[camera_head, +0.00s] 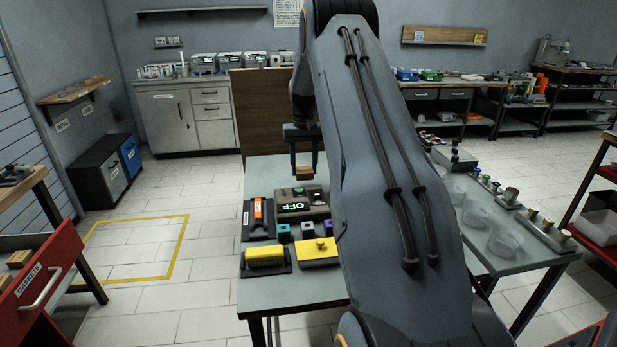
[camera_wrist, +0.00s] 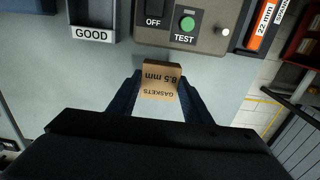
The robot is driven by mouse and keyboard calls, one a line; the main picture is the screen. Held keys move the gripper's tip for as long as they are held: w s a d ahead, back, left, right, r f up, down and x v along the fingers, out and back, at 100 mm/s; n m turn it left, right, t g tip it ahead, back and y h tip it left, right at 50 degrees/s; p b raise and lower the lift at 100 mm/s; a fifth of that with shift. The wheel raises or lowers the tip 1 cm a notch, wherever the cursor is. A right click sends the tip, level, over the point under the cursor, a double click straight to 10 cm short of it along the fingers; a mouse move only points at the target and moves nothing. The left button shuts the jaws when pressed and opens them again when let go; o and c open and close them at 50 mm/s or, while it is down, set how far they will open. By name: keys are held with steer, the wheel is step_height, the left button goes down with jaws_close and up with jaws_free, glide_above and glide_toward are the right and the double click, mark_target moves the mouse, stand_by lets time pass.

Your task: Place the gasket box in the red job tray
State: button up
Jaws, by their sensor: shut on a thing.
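My gripper (camera_head: 304,168) is shut on a small brown cardboard gasket box (camera_wrist: 160,82) and holds it in the air above the grey workbench (camera_head: 290,290). The box's label reads "GASKETS 8.5 mm" and appears upside down in the wrist view. In the head view the box (camera_head: 304,173) shows small between the fingers, behind the tester. I cannot make out a red job tray for certain. A red drawer front (camera_head: 40,275) labelled "GASKETS" stands open at the lower left, with brown boxes in it.
On the bench are a tester (camera_head: 303,203) reading "OFF", an orange item (camera_head: 258,212) in a dark holder, and yellow blocks (camera_head: 318,251). The wrist view shows a dark tray labelled "GOOD" (camera_wrist: 92,34). A second bench (camera_head: 520,257) with clear bowls stands right. Yellow floor tape marks clear floor.

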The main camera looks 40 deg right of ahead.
mark_target(304, 169)
steer(key=shift+f+p, duration=0.7)
steer(key=shift+f, duration=1.35)
steer(key=shift+f, duration=0.2)
steer(key=o, duration=1.1)
steer(key=shift+r, duration=0.1)
